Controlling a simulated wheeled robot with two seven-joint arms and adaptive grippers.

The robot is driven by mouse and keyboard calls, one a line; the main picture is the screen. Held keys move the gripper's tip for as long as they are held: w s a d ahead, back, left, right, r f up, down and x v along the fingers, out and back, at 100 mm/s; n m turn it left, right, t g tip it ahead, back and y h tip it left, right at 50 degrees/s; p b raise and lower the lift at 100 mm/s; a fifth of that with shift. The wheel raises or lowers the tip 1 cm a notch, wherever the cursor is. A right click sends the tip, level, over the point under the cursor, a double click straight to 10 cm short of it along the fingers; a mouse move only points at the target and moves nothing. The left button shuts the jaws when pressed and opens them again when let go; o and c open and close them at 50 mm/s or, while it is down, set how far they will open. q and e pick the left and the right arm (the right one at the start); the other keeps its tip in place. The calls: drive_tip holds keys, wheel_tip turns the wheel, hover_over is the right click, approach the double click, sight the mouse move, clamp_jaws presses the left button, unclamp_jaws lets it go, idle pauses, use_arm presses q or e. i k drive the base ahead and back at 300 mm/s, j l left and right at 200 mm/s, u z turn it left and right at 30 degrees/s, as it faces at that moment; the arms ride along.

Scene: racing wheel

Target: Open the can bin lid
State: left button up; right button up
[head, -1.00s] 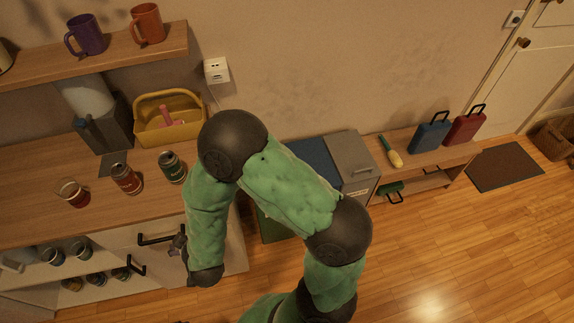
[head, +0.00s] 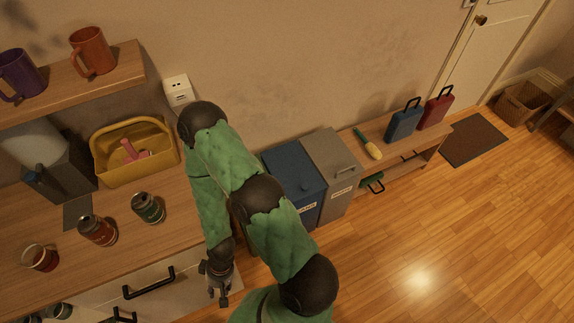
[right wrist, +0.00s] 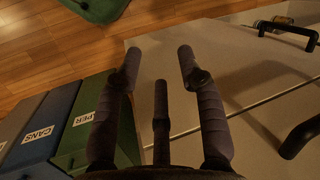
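The can bin is the blue bin (head: 293,172) in the head view, standing against the wall with its lid down. In the right wrist view its blue front (right wrist: 42,130) carries a label reading CANS. My right gripper (head: 219,294) points down beside the counter's front in the head view, left of and nearer than the can bin. In the right wrist view the right gripper (right wrist: 160,55) has its fingers spread, with nothing between them. The cabinet front lies behind the fingers, and the can bin is apart at lower left. My left gripper is not in view.
The counter (head: 165,235) has drawers with black handles (head: 148,284). A low bench (head: 400,150) stands farther right. Open wooden floor (head: 430,230) lies in front.

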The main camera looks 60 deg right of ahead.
sight(288, 163)
drive_tip(key=z, duration=2.1)
drive_tip(key=i+l+u, duration=0.2)
drive_tip(key=i+l, duration=0.2)
drive_tip(key=i+l+u, duration=0.15)
drive_tip(key=i+l, duration=0.2)
drive_tip(key=l, duration=0.15)
